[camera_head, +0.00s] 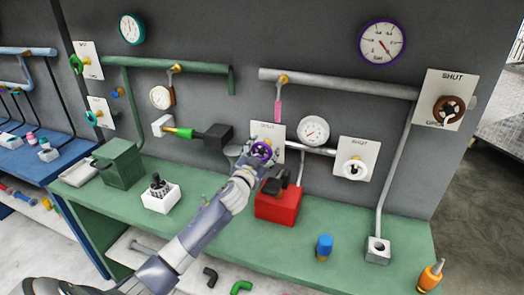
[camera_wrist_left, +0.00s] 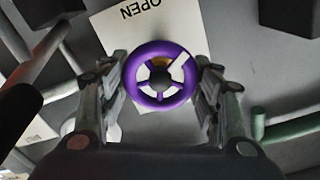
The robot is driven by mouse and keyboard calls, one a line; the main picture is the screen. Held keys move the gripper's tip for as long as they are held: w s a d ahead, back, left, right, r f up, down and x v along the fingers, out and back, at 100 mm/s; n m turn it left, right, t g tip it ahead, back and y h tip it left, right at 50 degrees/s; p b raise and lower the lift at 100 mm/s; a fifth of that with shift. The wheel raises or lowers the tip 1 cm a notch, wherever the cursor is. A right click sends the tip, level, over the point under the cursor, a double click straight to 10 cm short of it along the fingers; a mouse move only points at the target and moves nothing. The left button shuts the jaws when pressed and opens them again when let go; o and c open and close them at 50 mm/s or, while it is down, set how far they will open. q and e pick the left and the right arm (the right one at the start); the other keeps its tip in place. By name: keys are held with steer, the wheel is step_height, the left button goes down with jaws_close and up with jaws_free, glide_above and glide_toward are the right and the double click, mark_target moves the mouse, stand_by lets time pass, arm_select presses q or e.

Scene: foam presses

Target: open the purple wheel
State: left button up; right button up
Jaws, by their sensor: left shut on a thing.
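The purple wheel (camera_head: 262,151) is a small handwheel on the wall, in front of a white plate (camera_head: 268,130) that reads SHUT at its top. In the left wrist view the purple wheel (camera_wrist_left: 160,77) lies between my two fingers, with a white mark on its upper right spoke. The word OPEN shows on the plate (camera_wrist_left: 130,25) there, upside down. My left gripper (camera_head: 250,166) reaches the wheel from the lower left and is shut on its rim; it also shows in the left wrist view (camera_wrist_left: 160,95). It hides the wheel's lower part in the head view. My right gripper is out of view.
A red box (camera_head: 278,207) with a dark top stands on the green bench (camera_head: 335,236), just right of my gripper. A blue object (camera_head: 324,246) stands at the bench's front.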

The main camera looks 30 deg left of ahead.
arm_select(q)
steer(key=m, duration=0.6)
steer(key=shift+d, duration=0.1)
steer(key=shift+m, duration=0.3)
stand_by(0.3)
steer(key=o, duration=1.1)
steer(key=shift+w, duration=0.1)
steer(key=shift+f, duration=0.1)
